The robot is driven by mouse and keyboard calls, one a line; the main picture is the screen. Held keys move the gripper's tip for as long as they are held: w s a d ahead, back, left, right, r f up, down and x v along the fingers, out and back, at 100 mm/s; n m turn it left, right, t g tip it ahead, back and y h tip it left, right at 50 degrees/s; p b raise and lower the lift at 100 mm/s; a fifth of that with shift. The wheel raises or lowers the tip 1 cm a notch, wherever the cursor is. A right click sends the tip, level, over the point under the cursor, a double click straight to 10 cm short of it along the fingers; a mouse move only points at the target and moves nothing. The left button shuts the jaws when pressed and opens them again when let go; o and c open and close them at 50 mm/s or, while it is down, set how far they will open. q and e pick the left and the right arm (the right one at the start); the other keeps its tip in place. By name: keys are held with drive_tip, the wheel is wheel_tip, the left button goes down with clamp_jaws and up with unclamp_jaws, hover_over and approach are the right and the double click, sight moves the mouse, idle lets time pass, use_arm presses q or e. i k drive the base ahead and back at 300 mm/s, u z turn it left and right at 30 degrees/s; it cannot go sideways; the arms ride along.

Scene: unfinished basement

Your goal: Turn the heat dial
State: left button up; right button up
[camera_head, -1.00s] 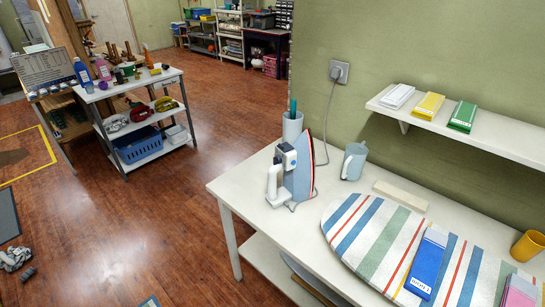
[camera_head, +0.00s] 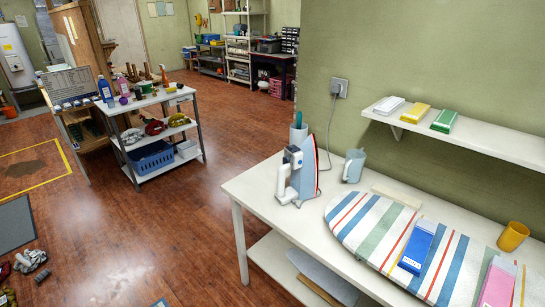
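A clothes iron (camera_head: 308,170) stands upright on its heel on the white table (camera_head: 265,195), near the table's far left part. It has a light blue and red-edged soleplate and a white handle. A dark grey-blue block (camera_head: 293,157) with a pale face sits at the upper left of the iron; I cannot tell if this is the heat dial. A grey cord runs from the iron up to a wall outlet (camera_head: 340,87). Neither of my grippers is in view.
A striped ironing board (camera_head: 375,228) lies on the table with blue and pink boxes. A cart (camera_head: 165,132) stands left; wood floor between is clear.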

sight(286, 159)
drive_tip(key=u, duration=1.25)
drive_tip(key=i, duration=4.8)
drive_tip(key=z, duration=4.95)
drive_tip(key=i, duration=1)
